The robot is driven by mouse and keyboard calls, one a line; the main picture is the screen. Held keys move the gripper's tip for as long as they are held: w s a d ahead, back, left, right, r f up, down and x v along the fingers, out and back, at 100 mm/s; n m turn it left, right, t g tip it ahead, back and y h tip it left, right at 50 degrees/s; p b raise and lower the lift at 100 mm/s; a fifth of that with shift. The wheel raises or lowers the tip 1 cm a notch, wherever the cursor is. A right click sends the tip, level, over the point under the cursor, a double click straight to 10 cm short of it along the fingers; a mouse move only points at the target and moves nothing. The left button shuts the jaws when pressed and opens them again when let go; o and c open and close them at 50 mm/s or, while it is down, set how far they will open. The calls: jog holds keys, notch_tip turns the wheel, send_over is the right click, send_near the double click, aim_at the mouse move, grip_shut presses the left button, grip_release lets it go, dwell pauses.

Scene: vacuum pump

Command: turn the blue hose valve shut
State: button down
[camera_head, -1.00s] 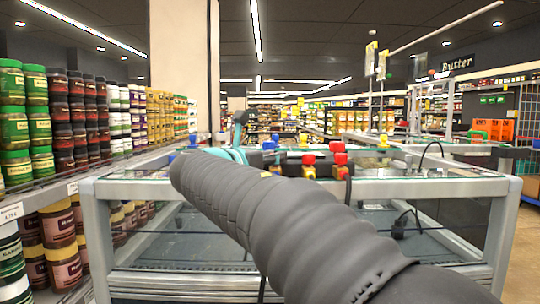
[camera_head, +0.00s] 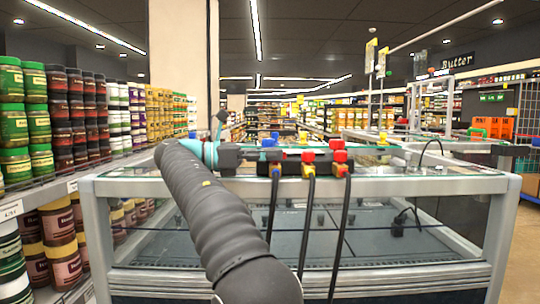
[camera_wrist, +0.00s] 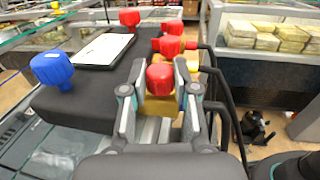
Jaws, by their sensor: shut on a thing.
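The vacuum pump manifold, a dark block (camera_head: 322,160), lies on the glass top of a freezer. Its nearest valve on the hose side, a red handle (camera_wrist: 160,78) on a yellow body, sits between my gripper's fingers (camera_wrist: 162,98) in the wrist view. My gripper is shut on that handle. In the head view my gripper (camera_head: 258,158) reaches in from the left, at the blue-marked hose (camera_head: 272,205). A separate large blue knob (camera_wrist: 52,68) stands upright at the left in the wrist view. I cannot tell the handle's exact angle.
Two more red-handled valves (camera_head: 308,157) (camera_head: 340,157) follow close to the right, each with a black hose hanging over the freezer's front. A tablet-like panel (camera_wrist: 102,48) lies on the block. Jar shelves (camera_head: 60,120) stand at the left.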

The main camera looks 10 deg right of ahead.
jog(key=shift+r+m+g, duration=0.1)
jog(key=shift+m+g, duration=0.3)
dwell(0.3)
jog(key=c, duration=0.9)
grip_release()
jog(key=shift+d, duration=0.1)
jog(key=shift+n+t, duration=0.5)
jog(key=shift+t, duration=0.1)
